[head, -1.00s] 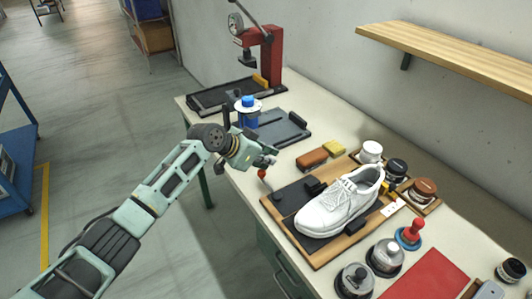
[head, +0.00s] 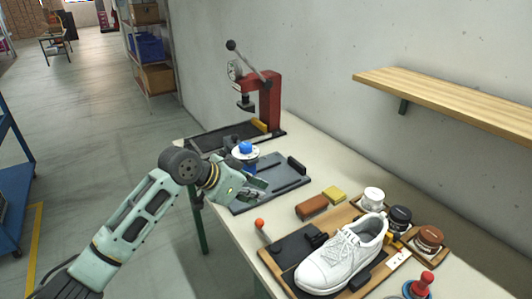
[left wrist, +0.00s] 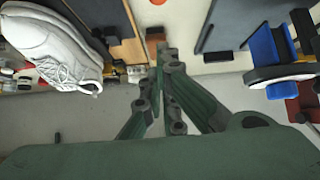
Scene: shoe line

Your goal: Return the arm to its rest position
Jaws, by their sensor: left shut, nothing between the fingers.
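My left gripper (head: 256,191) is shut and empty. My right gripper is not in view.
A red press (head: 268,100) stands at the back of the bench. A blue-topped round item (head: 245,149) is close behind the gripper. An orange-tipped tool (head: 260,225), a brown block (head: 312,207) and several jars lie nearby. A wooden shelf (head: 450,100) juts from the wall.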

